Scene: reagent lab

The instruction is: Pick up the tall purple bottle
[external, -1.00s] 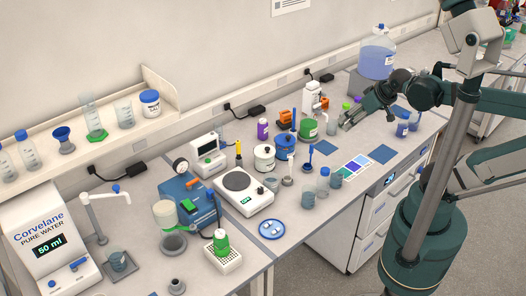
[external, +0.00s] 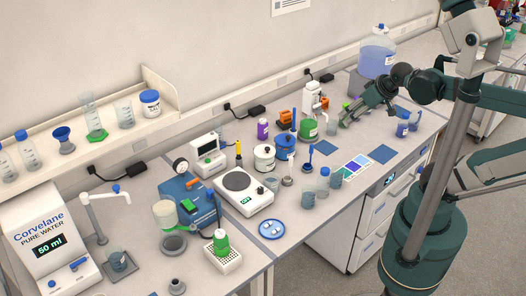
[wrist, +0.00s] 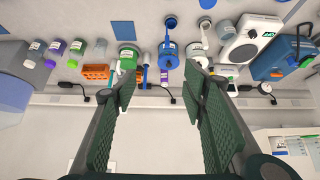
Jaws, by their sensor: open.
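The tall purple bottle (external: 262,129) stands upright near the back wall of the bench in the external view, behind the blue-lidded jar (external: 285,144). My gripper (external: 344,121) is well to its right, above the bench beside the green jar, and does not touch the bottle. In the wrist view my gripper (wrist: 160,88) is open, with its two green ridged fingers wide apart and nothing between them.
A large blue-liquid container (external: 377,59) stands at the back right. A hotplate (external: 237,182) is left. Blue mats (external: 383,153) lie towards the front edge.

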